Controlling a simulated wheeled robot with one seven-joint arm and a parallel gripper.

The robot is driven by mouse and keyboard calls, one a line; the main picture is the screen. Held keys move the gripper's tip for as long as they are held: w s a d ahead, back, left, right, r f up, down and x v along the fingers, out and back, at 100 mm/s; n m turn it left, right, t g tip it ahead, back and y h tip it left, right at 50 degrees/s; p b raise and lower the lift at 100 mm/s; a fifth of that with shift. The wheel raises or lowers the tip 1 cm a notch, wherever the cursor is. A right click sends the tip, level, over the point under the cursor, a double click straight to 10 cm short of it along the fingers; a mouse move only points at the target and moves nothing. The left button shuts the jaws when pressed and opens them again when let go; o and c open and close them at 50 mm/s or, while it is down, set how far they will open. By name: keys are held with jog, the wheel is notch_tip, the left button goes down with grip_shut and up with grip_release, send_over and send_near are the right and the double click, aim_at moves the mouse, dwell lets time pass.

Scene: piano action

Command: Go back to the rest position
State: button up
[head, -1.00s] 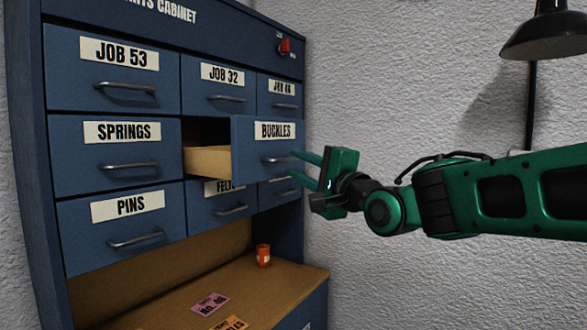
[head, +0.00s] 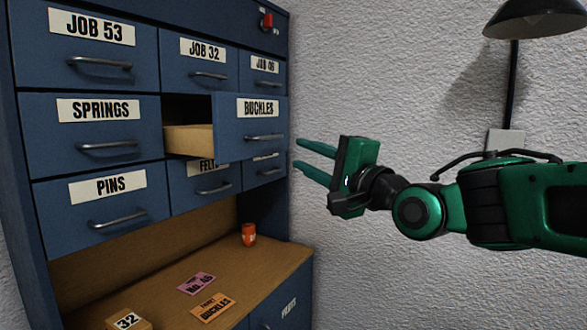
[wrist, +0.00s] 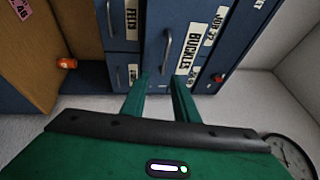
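My green gripper (head: 315,162) is to the right of the cabinet. Its two fingers are apart with nothing between them, pointing at the cabinet and clear of the BUCKLES drawer handle. The BUCKLES drawer (head: 250,125) is pulled out, with its pale wooden side showing. In the wrist view, the fingers (wrist: 160,85) are spread below the BUCKLES drawer front (wrist: 172,45), with a gap between them.
The blue cabinet (head: 85,13) has several other drawers, all shut. On its wooden shelf (head: 160,268) are an orange cup (head: 248,235), a pink card (head: 196,283), an orange card (head: 213,307) and a box marked 32 (head: 128,322).

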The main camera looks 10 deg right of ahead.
jog(key=s+d+f+n+g+h, duration=0.2)
jog(key=d+f+g+h, duration=0.15)
jog(key=d+f, duration=0.6)
jog(key=s+d+f+n+g+h, duration=0.1)
jog(key=d+f+n+g+h, duration=0.2)
jog(key=d+f, duration=0.65)
jog(key=s+d+f+g+h, duration=0.3)
jog(key=s+d+f+g, duration=0.3)
jog(key=s+f, duration=0.5)
jog(key=s+d+f+n+g, duration=0.1)
jog(key=s+f+g, duration=0.1)
jog(key=s, duration=0.5)
jog(key=s+d+f+n+g+y, duration=0.1)
jog(key=s+f+g, duration=0.1)
jog(key=s, duration=0.6)
jog(key=shift+f+g, duration=0.3)
jog(key=shift+g, duration=0.45)
jog(key=shift+y, duration=0.25)
jog(key=shift+w+f, duration=0.25)
jog(key=shift+w, duration=0.35)
jog(key=shift+o, duration=0.5)
